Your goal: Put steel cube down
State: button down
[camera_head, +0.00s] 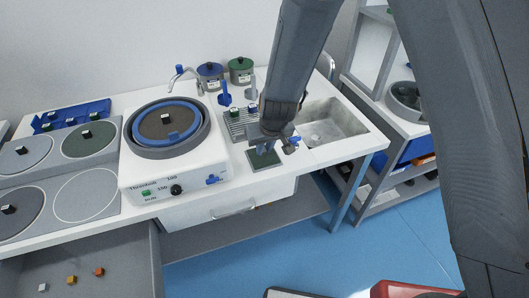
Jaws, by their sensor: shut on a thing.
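I cannot tell whether the cube touches the pad.
A polishing machine (165,178) with a round blue-rimmed disc stands to the left. A sink (325,125) lies to the right. An open drawer (120,272) at lower left holds small coloured cubes.

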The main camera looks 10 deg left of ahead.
jog(key=shift+f, duration=0.3)
jog(key=c, duration=1.7)
grip_release()
jog(key=p+v, duration=0.7)
jog(key=v, duration=0.5)
jog(key=shift+r, duration=0.15)
jog(key=s+d+r+m, duration=0.2)
jog(key=s+d+r, duration=0.2)
jog(key=d, duration=0.6)
jog(key=s+d+r+m+h, duration=0.1)
jog(key=s+d+r+m, duration=0.1)
jog(key=d, duration=0.7)
jog(key=s+d+r+m+g+h, duration=0.1)
jog(key=s+d+r, duration=0.4)
jog(key=d, duration=0.5)
jog(key=shift+s+d+r+m, duration=0.15)
jog(key=shift+d+r+m, duration=0.05)
jog(key=shift+r+m, duration=0.2)
jog(key=shift+s+d+r+m, duration=0.2)
jog(key=shift+r+m, duration=0.1)
jog(key=shift+r, duration=0.1)
